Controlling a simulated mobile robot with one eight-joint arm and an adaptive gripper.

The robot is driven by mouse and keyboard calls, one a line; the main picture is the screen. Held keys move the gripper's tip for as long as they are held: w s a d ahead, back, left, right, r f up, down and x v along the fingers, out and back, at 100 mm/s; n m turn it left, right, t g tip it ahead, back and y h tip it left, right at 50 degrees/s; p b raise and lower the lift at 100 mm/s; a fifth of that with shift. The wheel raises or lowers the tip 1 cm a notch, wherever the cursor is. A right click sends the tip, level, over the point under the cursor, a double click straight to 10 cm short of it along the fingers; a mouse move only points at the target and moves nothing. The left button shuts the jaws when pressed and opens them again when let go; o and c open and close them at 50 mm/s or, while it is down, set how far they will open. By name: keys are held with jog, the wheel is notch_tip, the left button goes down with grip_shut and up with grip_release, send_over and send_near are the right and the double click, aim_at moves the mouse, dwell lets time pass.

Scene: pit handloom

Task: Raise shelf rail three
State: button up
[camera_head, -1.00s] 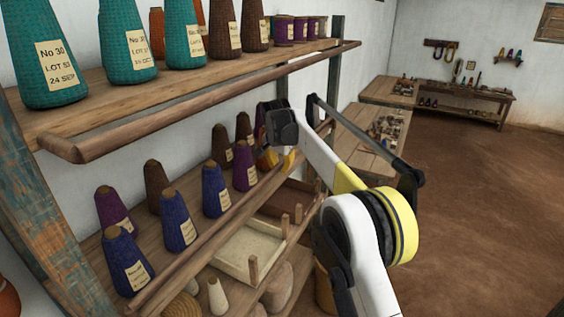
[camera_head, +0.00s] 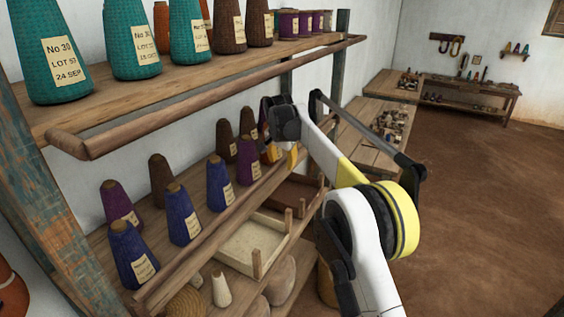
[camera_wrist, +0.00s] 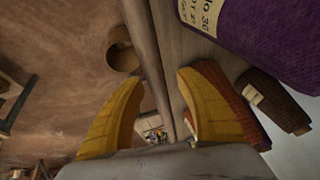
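A wooden rail (camera_head: 212,231) runs along the front edge of the middle shelf, and another rail (camera_head: 200,103) fronts the top shelf. Neither carries a number, so I cannot tell which is rail three. My gripper (camera_head: 280,154) is at the far part of the middle rail, partly hidden by my own arm. In the wrist view my gripper's yellow fingers (camera_wrist: 160,79) are wide apart. A long rail (camera_wrist: 148,50) passes between them in that view; I see no clear contact.
Blue, purple and brown yarn cones (camera_head: 183,213) stand behind the middle rail. Teal cones (camera_head: 133,40) stand on the top shelf. A shallow tray (camera_head: 245,250) lies on a lower shelf. A workbench (camera_head: 365,140) stands beyond the rack. The floor (camera_head: 480,180) to the right is clear.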

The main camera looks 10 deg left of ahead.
jog(key=v, duration=0.7)
jog(key=shift+r, duration=0.3)
